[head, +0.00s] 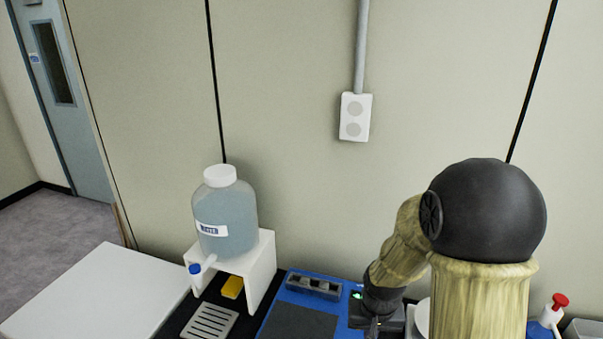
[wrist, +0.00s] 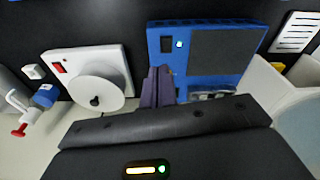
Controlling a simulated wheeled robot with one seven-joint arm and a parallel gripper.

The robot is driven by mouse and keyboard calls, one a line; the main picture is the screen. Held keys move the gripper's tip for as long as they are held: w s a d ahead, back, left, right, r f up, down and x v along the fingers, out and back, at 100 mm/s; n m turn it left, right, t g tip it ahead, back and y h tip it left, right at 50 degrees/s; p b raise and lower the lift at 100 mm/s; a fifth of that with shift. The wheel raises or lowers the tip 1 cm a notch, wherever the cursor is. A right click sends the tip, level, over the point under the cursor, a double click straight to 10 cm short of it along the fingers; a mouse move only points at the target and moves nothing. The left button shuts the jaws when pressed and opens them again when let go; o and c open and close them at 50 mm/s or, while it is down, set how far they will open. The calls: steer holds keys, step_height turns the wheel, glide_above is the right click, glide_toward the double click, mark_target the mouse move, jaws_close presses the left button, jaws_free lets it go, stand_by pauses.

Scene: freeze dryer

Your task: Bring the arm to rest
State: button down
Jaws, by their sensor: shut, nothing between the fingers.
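My arm rises at the right of the head view and bends down toward the bench. My gripper (wrist: 158,80) shows in the wrist view with its dark fingers together and nothing between them. It also shows low in the head view (head: 374,322), partly cut off by the bottom edge. The fingers are over or beside the blue device (wrist: 222,55); I cannot tell their height above the bench.
A blue-filled bottle (head: 228,218) with a tap stands on a white stand (head: 262,270). A yellow block (head: 232,287) is under it. A white device with a round disc (wrist: 97,90) and a red-tapped vessel (wrist: 22,115) are close by. A wall outlet (head: 355,117) is behind.

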steer(key=s+r+n+t, duration=0.1)
steer(key=s+r, duration=0.4)
steer(key=s, duration=0.3)
steer(key=shift+a+r+b, duration=0.15)
steer(key=shift+r+b, duration=0.2)
steer(key=shift+b, duration=0.1)
steer(key=shift+w, duration=0.15)
